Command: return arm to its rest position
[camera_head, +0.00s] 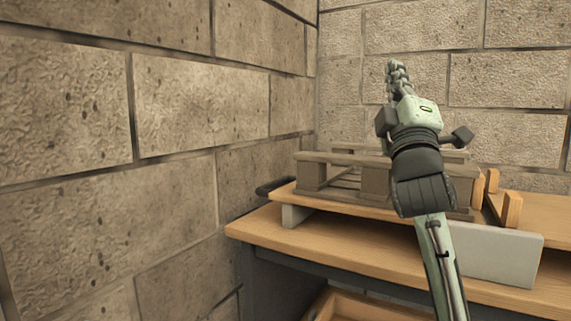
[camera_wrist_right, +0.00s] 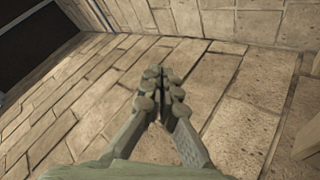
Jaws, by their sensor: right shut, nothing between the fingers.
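My right gripper (camera_head: 397,75) is raised above the bench in the head view, with its fingers pointing up and away from me. Its arm comes up from the bottom right. In the right wrist view the gripper (camera_wrist_right: 162,85) has its two fingers together, with nothing between them. Stone blocks show behind the fingertips there. My left gripper is in neither view.
A wooden bench (camera_head: 340,246) stands against the stone wall (camera_head: 200,110). On it, a small grey-brown pallet (camera_head: 311,175) sits on a wooden board, partly hidden behind my right arm. A light grey plate (camera_head: 490,255) and orange-brown blocks (camera_head: 512,209) are at the right.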

